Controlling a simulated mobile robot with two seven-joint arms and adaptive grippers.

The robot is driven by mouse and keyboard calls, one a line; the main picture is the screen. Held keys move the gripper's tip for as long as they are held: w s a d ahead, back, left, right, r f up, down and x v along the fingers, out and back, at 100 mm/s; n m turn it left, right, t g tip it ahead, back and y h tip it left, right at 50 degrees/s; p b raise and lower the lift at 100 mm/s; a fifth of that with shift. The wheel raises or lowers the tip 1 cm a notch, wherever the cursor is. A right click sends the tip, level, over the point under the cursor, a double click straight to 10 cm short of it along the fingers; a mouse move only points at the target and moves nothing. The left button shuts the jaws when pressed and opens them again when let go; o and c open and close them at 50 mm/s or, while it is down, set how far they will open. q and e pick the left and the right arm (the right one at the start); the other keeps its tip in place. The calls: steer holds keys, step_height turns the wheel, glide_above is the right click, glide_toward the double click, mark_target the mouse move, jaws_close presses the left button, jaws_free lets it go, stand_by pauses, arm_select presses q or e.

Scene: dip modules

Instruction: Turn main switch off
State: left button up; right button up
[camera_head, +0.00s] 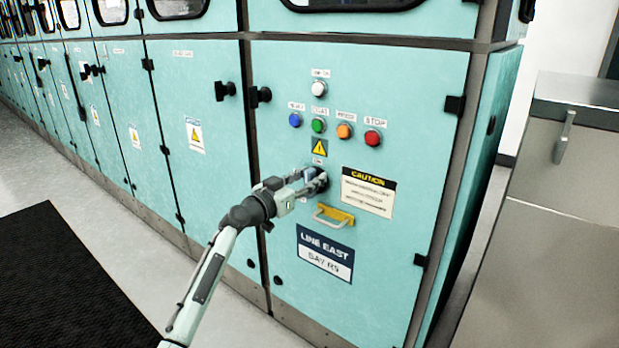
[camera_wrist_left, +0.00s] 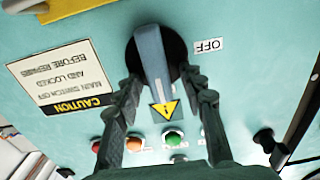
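The main switch is a grey-blue lever (camera_wrist_left: 152,58) on a round black base (camera_wrist_left: 177,50), seen upside down in the left wrist view. The lever points towards the yellow warning triangle, which is on the upper side in the head view. An OFF label (camera_wrist_left: 208,46) sits beside the base. My left gripper (camera_head: 312,181) is at the switch and hides most of it in the head view. In the left wrist view its two fingers (camera_wrist_left: 158,82) stand apart, one on each side of the lever. Firm contact cannot be told. My right gripper is not in view.
Above the switch are the warning triangle (camera_head: 319,147) and blue, green, orange and red buttons (camera_head: 372,138). A grey cabinet (camera_head: 560,200) stands at right; floor at left is open.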

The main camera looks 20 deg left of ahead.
arm_select(q)
steer(key=shift+w, duration=0.15)
jaws_close()
